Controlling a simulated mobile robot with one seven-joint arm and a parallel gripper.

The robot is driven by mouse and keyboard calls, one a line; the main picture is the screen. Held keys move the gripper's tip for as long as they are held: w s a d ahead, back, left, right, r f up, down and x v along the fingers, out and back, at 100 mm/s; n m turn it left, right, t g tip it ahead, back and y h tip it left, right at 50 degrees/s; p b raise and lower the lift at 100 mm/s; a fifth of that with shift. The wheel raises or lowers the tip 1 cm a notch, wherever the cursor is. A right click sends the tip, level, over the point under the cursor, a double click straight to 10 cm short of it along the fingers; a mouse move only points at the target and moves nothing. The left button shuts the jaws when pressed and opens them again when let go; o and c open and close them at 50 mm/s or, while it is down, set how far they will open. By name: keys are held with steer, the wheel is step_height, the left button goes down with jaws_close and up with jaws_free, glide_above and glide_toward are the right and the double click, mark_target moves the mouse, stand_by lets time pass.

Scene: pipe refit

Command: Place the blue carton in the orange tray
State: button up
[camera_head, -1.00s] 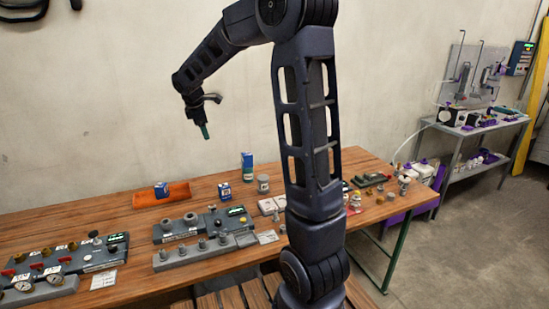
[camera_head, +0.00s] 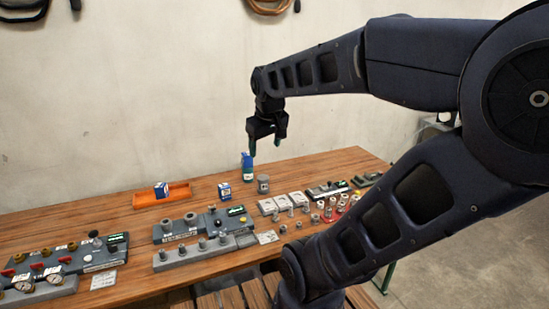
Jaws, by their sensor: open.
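A small blue and white carton (camera_head: 224,191) stands on the wooden table, right of the orange tray (camera_head: 181,197). A similar small blue and white carton (camera_head: 161,189) is in the orange tray, toward its left end. A taller blue and green item (camera_head: 248,171) stands at the back of the table, right of the small carton; I cannot tell whether it is a carton or a bottle. My gripper (camera_head: 265,149) is open and empty, pointing down. In the picture its left fingertip lies close to the top of the tall item; I cannot tell whether they touch.
A grey can (camera_head: 263,184) stands beside the tall item. Grey fixture blocks (camera_head: 205,224) and a valve panel (camera_head: 65,258) fill the front left. White cards, fittings and small parts (camera_head: 320,212) lie to the right. My own arm covers the right side.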

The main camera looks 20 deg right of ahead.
steer(key=s+m, duration=0.1)
steer(key=s+f, duration=0.1)
steer(key=s, duration=0.1)
steer(key=s+f+m, duration=0.1)
steer(key=s, duration=0.1)
steer(key=shift+s+d+m+y, duration=0.1)
steer(key=shift+d+m+y, duration=0.2)
steer(key=shift+d, duration=0.05)
